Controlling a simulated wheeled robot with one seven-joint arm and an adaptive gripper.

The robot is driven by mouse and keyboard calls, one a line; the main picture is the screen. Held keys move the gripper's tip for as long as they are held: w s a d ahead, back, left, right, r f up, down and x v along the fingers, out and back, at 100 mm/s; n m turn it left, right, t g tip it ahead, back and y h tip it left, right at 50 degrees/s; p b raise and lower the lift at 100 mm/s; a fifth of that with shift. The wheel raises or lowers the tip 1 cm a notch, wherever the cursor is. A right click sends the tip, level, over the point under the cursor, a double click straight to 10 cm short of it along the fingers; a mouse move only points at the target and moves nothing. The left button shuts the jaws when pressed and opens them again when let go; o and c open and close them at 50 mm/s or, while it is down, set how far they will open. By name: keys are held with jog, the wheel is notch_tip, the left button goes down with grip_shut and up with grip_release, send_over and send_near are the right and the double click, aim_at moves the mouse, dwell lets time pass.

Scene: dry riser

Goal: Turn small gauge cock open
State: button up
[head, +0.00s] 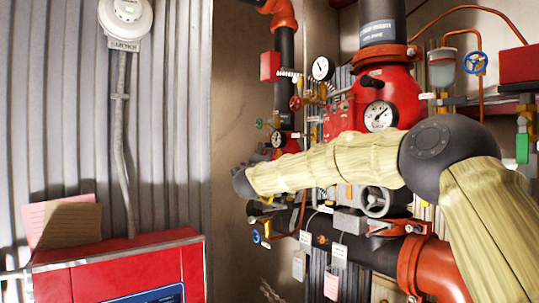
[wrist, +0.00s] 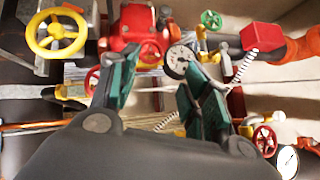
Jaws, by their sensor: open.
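In the wrist view my gripper (wrist: 158,70) is open, its two green-padded fingers apart with nothing between them. A small white-faced gauge (wrist: 180,61) shows just beyond the fingertips, nearer the right finger. Small yellow fittings lie near this gauge, but I cannot tell which one is the gauge cock or how its handle stands. I see no contact between fingers and fittings. In the head view my pale arm crosses in front of the pipework, and my fingers cannot be made out there.
In the wrist view a yellow handwheel (wrist: 55,34) is at upper left, a green one (wrist: 211,20) at top, and a red one (wrist: 265,140) at lower right. In the head view a large gauge (head: 380,115) sits above my arm; a red cabinet (head: 120,270) stands lower left.

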jog(key=f+p+x, duration=0.1)
jog(key=p+x, duration=0.1)
jog(key=x, duration=0.5)
jog(key=shift+w+f+p, duration=0.3)
jog(key=shift+w+f, duration=0.05)
jog(key=shift+w, duration=0.25)
jog(key=shift+s+r, duration=0.1)
jog(key=shift+s, duration=0.1)
jog(key=shift+c, duration=1.1)
jog(key=shift+r, duration=0.15)
jog(key=c, duration=0.5)
